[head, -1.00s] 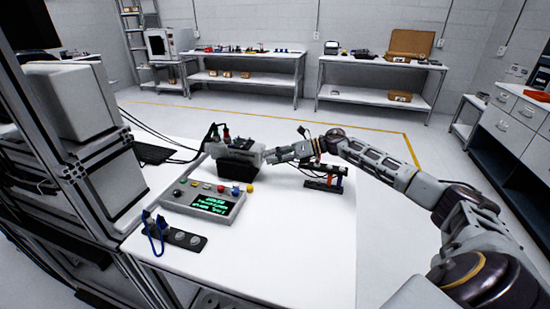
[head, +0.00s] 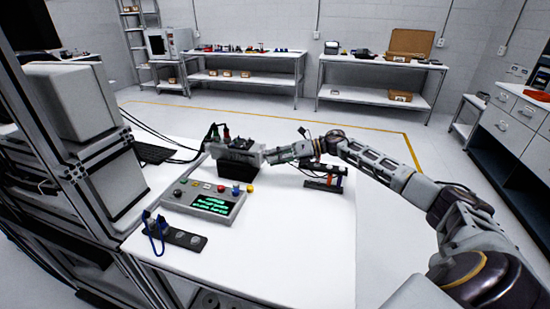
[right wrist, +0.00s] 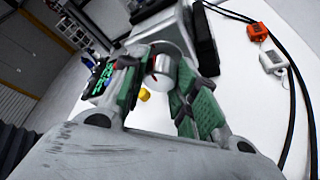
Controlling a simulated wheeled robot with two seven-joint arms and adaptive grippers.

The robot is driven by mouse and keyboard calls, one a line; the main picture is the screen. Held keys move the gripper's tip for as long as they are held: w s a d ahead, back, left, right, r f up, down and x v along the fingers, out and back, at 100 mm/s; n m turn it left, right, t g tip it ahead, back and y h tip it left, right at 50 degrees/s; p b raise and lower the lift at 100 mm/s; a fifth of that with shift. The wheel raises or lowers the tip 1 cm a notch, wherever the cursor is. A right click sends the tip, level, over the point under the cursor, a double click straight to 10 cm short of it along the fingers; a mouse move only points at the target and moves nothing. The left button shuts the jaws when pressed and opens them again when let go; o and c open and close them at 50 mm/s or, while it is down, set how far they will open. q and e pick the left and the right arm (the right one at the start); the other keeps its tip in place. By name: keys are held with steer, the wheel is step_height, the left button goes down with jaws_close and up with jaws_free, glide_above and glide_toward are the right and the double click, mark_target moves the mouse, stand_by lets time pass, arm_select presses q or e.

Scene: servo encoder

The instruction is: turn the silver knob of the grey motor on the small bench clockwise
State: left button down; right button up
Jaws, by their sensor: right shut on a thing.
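The grey motor (head: 232,154) sits on a black block on the small white bench (head: 290,240). Its silver knob (right wrist: 166,66), a short cylinder with a red mark, shows between the green-padded fingers in the right wrist view. My right gripper (head: 268,156) reaches the right end of the motor, and its fingers (right wrist: 158,75) are shut on the knob from both sides. In the head view the knob is hidden by the fingers. My left gripper is not in view.
A grey control box (head: 203,201) with coloured buttons and a green-text screen stands in front of the motor. A dark strip (head: 185,240) with a blue cable lies at the front left. A small stand (head: 324,183) is under my right forearm. The bench's front right is clear.

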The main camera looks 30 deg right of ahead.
steer(key=o, duration=0.7)
steer(key=shift+o, duration=1.5)
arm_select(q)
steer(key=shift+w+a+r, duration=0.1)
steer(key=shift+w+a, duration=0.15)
arm_select(e)
steer(key=v, duration=1.2)
steer(key=shift+f, duration=0.1)
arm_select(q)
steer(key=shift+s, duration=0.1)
